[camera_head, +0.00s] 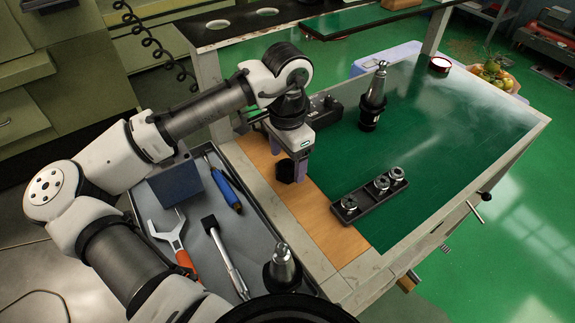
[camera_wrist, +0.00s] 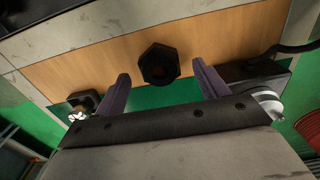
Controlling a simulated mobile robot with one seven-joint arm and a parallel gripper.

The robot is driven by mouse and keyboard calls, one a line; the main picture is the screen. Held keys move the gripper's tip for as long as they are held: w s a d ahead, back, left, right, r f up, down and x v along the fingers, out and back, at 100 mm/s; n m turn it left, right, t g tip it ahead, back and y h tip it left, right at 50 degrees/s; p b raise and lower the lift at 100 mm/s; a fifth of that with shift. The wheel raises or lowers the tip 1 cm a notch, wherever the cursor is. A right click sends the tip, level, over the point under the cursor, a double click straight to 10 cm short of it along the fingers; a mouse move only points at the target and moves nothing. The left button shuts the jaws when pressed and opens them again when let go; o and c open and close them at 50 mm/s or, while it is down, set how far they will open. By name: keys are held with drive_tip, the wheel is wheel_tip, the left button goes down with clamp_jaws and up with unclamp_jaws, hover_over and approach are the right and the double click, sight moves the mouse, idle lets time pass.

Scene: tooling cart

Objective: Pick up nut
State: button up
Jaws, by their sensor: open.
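The nut (camera_wrist: 159,64) is a black hexagonal piece with a round hole, on the wooden strip (camera_wrist: 225,40) in the wrist view. In the head view a black piece, which looks like the nut (camera_head: 286,172), shows at my gripper's fingers. My gripper (camera_wrist: 160,72) is open, with one purple finger on each side of the nut in the wrist view and a gap on both sides. In the head view my gripper (camera_head: 293,162) points down over the wooden strip. I cannot tell how far the fingertips are above the wood.
A dark rack with several metal collets (camera_head: 372,197) stands right of my gripper. An upright tool holder (camera_head: 373,97) and a black box (camera_head: 320,110) stand behind. A grey tray (camera_head: 262,195) with tools lies to the left. The green mat (camera_head: 440,130) is largely clear.

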drive_tip(key=shift+f, duration=1)
drive_tip(key=c, duration=1.3)
drive_tip(key=shift+r, duration=0.15)
